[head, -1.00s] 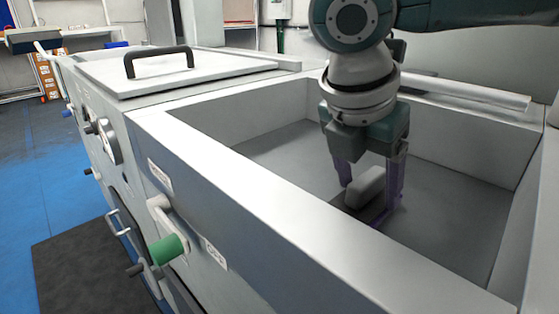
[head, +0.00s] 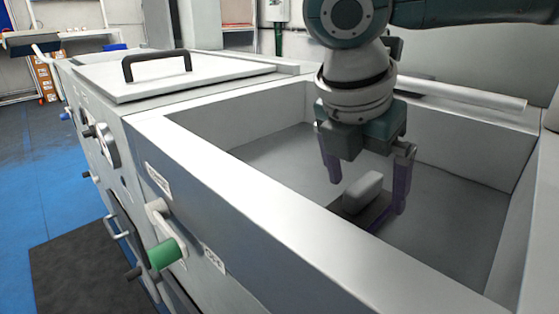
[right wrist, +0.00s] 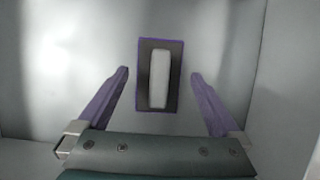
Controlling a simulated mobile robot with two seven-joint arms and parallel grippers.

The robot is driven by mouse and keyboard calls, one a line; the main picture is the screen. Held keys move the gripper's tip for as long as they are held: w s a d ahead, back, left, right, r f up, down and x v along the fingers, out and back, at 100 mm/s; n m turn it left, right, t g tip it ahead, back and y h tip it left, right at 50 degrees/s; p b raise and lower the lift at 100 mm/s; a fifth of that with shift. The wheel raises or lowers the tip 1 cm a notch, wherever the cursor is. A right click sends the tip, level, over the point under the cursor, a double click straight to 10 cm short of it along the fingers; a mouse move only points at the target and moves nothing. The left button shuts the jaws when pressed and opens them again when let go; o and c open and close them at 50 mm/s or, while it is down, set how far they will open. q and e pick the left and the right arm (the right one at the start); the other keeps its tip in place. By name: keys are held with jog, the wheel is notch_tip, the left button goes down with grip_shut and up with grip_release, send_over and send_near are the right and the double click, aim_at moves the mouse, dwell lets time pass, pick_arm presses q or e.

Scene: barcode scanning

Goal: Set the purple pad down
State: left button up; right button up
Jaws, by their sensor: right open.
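The purple pad (head: 374,215) lies flat on the floor of the open grey bin. It is a dark plate with a thin purple edge and a pale grip block on top. It also shows in the right wrist view (right wrist: 147,92), apart from both fingers. My right gripper (head: 368,193) is open and empty, its purple fingers above and on either side of the pad's block in the head view. In the right wrist view the open fingers (right wrist: 159,85) stand wide apart with the pad between and beyond their tips. My left gripper is not in view.
The bin's thick wall (head: 265,210) runs along the front, with other walls around the pad. A closed lid with a black handle (head: 157,64) sits to the left. A green-gripped lever (head: 166,253) sticks out of the front. The bin floor around the pad is clear.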

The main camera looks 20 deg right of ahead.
jog(key=p+v, duration=0.3)
jog(key=v, duration=0.8)
jog(key=shift+r, duration=0.1)
